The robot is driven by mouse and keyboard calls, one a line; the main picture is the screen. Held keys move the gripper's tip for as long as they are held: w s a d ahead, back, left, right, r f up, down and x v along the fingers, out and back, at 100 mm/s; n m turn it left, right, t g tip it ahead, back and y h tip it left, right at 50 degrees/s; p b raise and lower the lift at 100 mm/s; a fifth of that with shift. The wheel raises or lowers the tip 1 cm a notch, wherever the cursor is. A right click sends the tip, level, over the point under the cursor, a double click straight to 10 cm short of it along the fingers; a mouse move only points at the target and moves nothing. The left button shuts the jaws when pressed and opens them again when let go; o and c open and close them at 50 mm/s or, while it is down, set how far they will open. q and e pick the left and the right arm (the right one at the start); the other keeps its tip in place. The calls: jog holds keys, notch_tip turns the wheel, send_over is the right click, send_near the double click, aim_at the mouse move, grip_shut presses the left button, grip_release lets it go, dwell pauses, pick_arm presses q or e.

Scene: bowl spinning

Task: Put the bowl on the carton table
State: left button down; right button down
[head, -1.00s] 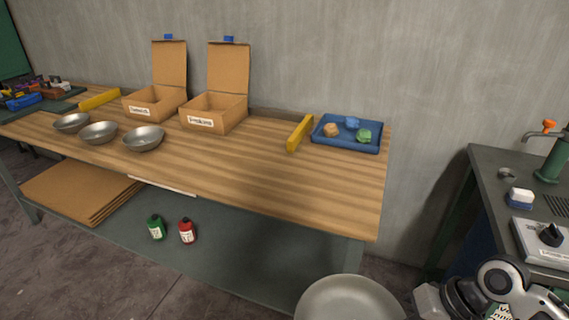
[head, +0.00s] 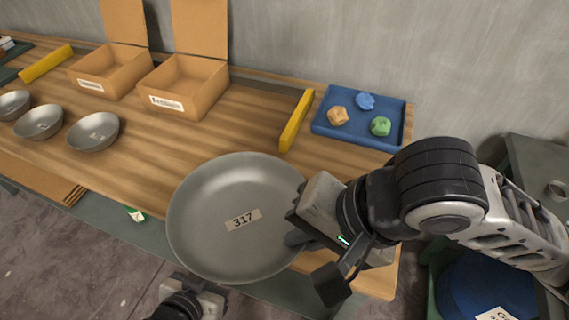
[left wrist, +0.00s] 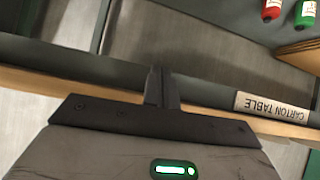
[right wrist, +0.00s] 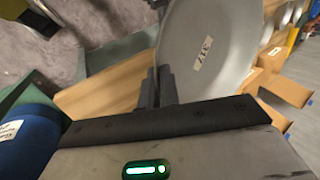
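A large grey metal bowl (head: 220,205) labelled 317 is in the middle of the head view, over the front edge of the wooden carton table (head: 150,165). My right gripper (head: 292,238) is shut on the bowl's right rim; the right wrist view shows the bowl (right wrist: 215,60) at the fingers (right wrist: 160,85). Whether the bowl touches the tabletop I cannot tell. My left gripper (head: 188,298) is low in front of the table, below the bowl. Its fingers (left wrist: 162,88) look shut and empty in the left wrist view, near the CARTON TABLE label (left wrist: 270,107).
Three small bowls (head: 92,132) stand on the table at left. Two open cartons (head: 185,85), yellow bars (head: 297,120) and a blue tray (head: 390,135) with coloured lumps are at the back. A blue bin (head: 480,285) stands at lower right.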

jog(key=shift+w+d+f, duration=0.15)
jog(key=w+d+f, duration=0.1)
jog(key=w+f, duration=0.1)
jog(key=w, duration=0.1)
jog(key=w+d+f+b, duration=0.1)
jog(key=w+d+f, duration=0.1)
jog(key=w+f, duration=0.1)
jog(key=w+d+f, duration=0.2)
jog(key=w+f, duration=0.1)
jog(key=w, duration=0.2)
jog(key=shift+w+d+f, duration=0.1)
jog(key=shift+f, duration=0.05)
jog(key=shift+w+d+f+b, duration=0.1)
jog(key=shift+w+f+b, duration=0.15)
jog(key=shift+f+b, duration=0.1)
jog(key=f, duration=0.3)
jog(key=shift+w+d+f, duration=0.15)
jog(key=shift+w+f, duration=0.15)
jog(key=shift+f, duration=0.1)
pick_arm(q)
jog(key=shift+d+f, duration=0.15)
jog(key=shift+f, duration=0.25)
pick_arm(e)
jog(key=c, duration=1.9)
grip_release()
pick_arm(q)
jog(key=shift+s, duration=0.1)
pick_arm(e)
jog(key=shift+o, duration=1.4)
